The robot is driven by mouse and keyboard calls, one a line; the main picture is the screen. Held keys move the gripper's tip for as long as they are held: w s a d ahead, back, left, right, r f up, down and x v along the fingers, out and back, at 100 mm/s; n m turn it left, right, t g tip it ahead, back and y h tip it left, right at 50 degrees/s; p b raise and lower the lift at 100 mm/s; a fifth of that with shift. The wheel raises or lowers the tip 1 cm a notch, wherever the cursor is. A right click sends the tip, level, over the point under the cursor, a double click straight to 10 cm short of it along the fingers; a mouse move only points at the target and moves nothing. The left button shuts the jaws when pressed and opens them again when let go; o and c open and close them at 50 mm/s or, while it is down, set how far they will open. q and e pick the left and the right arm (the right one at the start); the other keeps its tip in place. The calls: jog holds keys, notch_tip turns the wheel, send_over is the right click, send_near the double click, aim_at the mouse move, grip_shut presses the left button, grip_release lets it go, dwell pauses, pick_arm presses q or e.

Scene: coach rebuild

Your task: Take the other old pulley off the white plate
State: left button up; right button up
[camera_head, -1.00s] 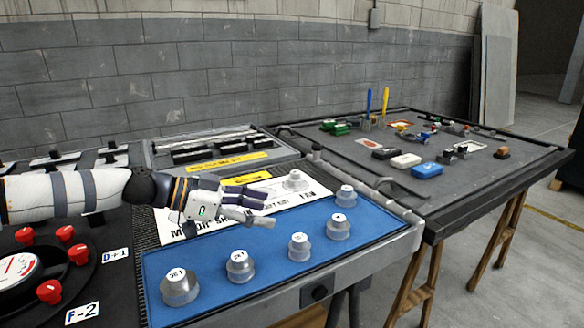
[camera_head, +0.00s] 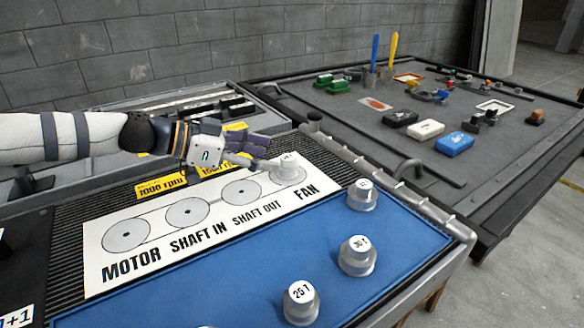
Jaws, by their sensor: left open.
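The white plate (camera_head: 150,262) lies in the middle, printed MOTOR, SHAFT IN, SHAFT OUT and FAN. Its first three circles are bare. One old pulley (camera_head: 287,170), pale grey with a label on top, stands upright on the FAN circle. My left gripper (camera_head: 268,156) is open and comes in from the left. Its fingertips are right beside the pulley's left side; whether they touch it I cannot tell. My right gripper is not in view.
Several pulleys, including one marked 25 T (camera_head: 301,303), stand on the blue mat (camera_head: 390,225) in front. Yellow rpm labels (camera_head: 160,186) lie behind the plate. A dark table (camera_head: 350,135) with small parts and upright tools is at the back right.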

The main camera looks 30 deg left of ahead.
aim_at(288, 157)
pick_arm(q)
jog(key=x, duration=0.2)
jog(key=b+x, duration=0.1)
jog(key=x, duration=0.1)
jog(key=f+x, duration=0.1)
jog(key=shift+w+f+b, duration=0.15)
jog(key=shift+w+b, duration=0.15)
jog(key=shift+b, duration=0.1)
jog(key=shift+w+d, duration=0.2)
jog(key=shift+w, duration=0.1)
jog(key=shift+r, duration=0.25)
grip_shut()
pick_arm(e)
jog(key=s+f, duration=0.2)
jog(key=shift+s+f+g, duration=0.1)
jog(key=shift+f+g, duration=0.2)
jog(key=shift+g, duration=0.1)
